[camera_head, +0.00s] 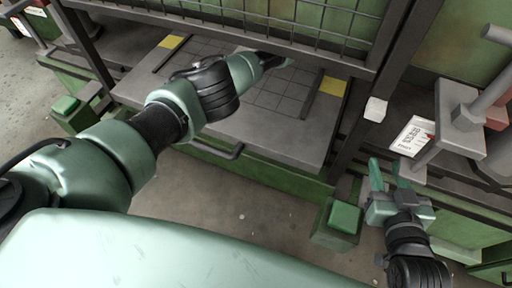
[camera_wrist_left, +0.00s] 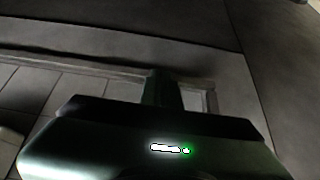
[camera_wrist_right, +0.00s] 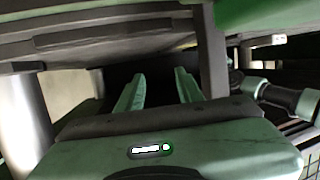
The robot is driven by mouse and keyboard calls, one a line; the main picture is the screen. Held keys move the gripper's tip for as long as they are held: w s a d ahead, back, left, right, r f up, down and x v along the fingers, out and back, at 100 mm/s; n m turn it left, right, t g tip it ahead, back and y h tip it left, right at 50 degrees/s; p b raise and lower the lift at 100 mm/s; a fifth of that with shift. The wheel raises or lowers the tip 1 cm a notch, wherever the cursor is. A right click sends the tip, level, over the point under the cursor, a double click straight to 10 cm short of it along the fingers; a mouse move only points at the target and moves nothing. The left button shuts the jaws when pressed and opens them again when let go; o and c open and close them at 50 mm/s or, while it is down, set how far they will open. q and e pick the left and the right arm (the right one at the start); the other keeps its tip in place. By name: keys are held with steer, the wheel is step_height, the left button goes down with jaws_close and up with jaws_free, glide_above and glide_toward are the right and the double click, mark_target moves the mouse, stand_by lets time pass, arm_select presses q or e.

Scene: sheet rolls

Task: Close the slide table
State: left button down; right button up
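The slide table (camera_head: 262,128) is a grey plate with a grid and yellow corner marks. It sits under a wire mesh guard, and a bar handle (camera_head: 218,152) is on its front edge. My left arm reaches across the plate, and my left gripper (camera_head: 279,62) is over its back part, near the mesh. In the left wrist view its dark green fingers (camera_wrist_left: 162,88) are together, with nothing seen between them. My right gripper (camera_head: 384,174) is to the right of the plate, away from the handle. Its two green fingers are apart and empty, also in the right wrist view (camera_wrist_right: 158,92).
A green box-shaped pedal or block (camera_head: 338,222) stands right of the table's front, and another (camera_head: 68,108) at left. A dark frame post (camera_head: 385,80) rises beside the plate. A white label (camera_head: 411,136) and grey machine parts are at right. Floor in front is clear.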

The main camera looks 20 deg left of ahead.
arm_select(q)
steer(key=shift+w+a+f+b, duration=0.1)
steer(key=shift+w+b, duration=0.3)
steer(key=shift+w, duration=0.05)
arm_select(e)
step_height(320, 180, up, 6)
steer(key=w+a+t+y, duration=0.1)
steer(key=t, duration=0.2)
steer(key=shift+w, duration=0.35)
